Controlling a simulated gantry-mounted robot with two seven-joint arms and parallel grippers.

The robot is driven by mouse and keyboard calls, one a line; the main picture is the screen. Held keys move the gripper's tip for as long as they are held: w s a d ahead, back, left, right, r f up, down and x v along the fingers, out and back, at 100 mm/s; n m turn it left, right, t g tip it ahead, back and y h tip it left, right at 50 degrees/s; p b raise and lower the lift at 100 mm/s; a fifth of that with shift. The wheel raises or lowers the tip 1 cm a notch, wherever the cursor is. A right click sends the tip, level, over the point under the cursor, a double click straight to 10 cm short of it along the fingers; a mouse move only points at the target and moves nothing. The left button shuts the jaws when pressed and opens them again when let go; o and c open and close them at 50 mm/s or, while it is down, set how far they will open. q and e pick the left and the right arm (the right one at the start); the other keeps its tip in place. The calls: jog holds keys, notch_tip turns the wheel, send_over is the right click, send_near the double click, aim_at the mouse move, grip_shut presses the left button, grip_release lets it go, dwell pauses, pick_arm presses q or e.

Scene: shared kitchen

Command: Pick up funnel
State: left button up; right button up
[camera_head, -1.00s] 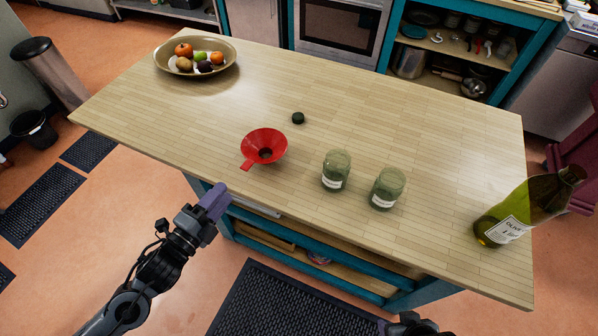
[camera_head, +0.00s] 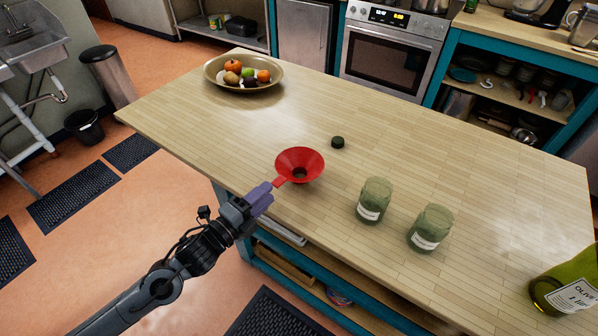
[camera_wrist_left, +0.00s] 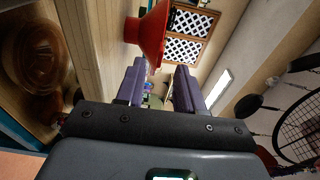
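The red funnel (camera_head: 306,163) stands on the wooden counter, its wide mouth up and its handle tab pointing left and toward me. My left gripper (camera_head: 264,194) has its purple fingers at the counter's near edge, very close to the tab. In the left wrist view the two fingers (camera_wrist_left: 160,88) are spread apart. The funnel (camera_wrist_left: 150,32) shows there just beyond them, its tab reaching toward the gap. I cannot tell whether the tab lies between the fingers. My right gripper is out of view.
Two green glass jars (camera_head: 373,200) (camera_head: 431,228) stand right of the funnel, and a small black lid (camera_head: 338,142) lies behind it. An olive oil bottle (camera_head: 570,286) is at the far right. A fruit bowl (camera_head: 243,87) is at the back left.

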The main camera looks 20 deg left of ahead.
aim_at(277, 184)
pick_arm(q)
jog(key=shift+b+x, duration=0.55)
jog(key=shift+x, duration=2.05)
jog(key=shift+a, duration=0.1)
jog(key=shift+f, duration=0.1)
jog(key=shift+c, duration=0.5)
grip_shut()
